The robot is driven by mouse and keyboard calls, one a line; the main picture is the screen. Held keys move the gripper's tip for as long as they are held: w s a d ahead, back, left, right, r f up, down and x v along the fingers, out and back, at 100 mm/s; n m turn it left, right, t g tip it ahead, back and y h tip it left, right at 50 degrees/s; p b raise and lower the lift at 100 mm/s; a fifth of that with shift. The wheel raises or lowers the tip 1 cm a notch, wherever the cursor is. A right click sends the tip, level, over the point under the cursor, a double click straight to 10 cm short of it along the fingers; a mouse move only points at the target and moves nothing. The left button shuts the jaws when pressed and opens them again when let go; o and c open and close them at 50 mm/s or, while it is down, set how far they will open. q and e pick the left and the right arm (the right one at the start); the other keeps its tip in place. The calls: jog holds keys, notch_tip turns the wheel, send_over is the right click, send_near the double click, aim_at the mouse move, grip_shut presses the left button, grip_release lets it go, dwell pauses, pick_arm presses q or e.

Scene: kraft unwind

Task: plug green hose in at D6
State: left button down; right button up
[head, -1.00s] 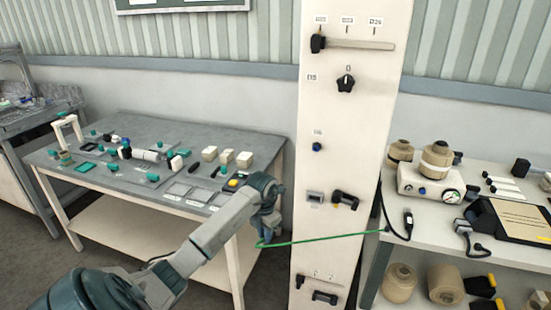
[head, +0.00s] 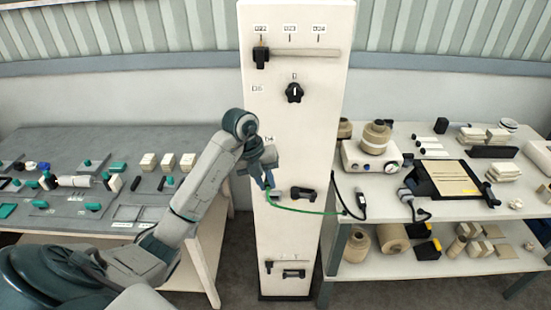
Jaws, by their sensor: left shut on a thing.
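A green hose (head: 308,210) runs from my left gripper (head: 268,184) across the white panel (head: 290,235) to its right edge, by the side table. My left gripper is shut on the hose's near end, in front of the panel at mid-height. The arm and gripper hide part of the panel, including the blue round fitting seen there earlier. A small label (head: 269,138) shows just above the gripper; its text is too small to read surely. I cannot tell whether the hose end touches the panel. My right gripper is not in view.
A black handle (head: 302,193) sits just right of the gripper, and a black knob (head: 294,92) is above. A long lever (head: 300,53) crosses the top. A grey table (head: 100,150) with parts stands left; a white table (head: 385,190) with a gauge box (head: 370,158) stands right.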

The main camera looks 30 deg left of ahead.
pick_arm(q)
jog(key=shift+d+r, duration=0.1)
jog(key=shift+r, duration=0.25)
jog(key=shift+w+a+r, duration=0.1)
jog(key=shift+w+a, duration=0.05)
jog(key=shift+a, duration=0.2)
jog(key=shift+w+a, duration=0.1)
jog(key=shift+w, duration=0.1)
jog(key=shift+w+a, duration=0.1)
jog(key=shift+w, duration=0.2)
jog(key=shift+w+a, duration=0.15)
jog(key=shift+w, duration=0.1)
jog(key=shift+w+a, duration=0.15)
jog(key=shift+w, duration=0.15)
jog(key=shift+w+a, duration=0.15)
jog(key=shift+w, duration=0.05)
jog(key=shift+w+a, duration=0.15)
jog(key=shift+w, duration=0.05)
jog(key=shift+w+a+b, duration=0.1)
jog(key=shift+w+b, duration=0.05)
jog(key=shift+b, duration=0.15)
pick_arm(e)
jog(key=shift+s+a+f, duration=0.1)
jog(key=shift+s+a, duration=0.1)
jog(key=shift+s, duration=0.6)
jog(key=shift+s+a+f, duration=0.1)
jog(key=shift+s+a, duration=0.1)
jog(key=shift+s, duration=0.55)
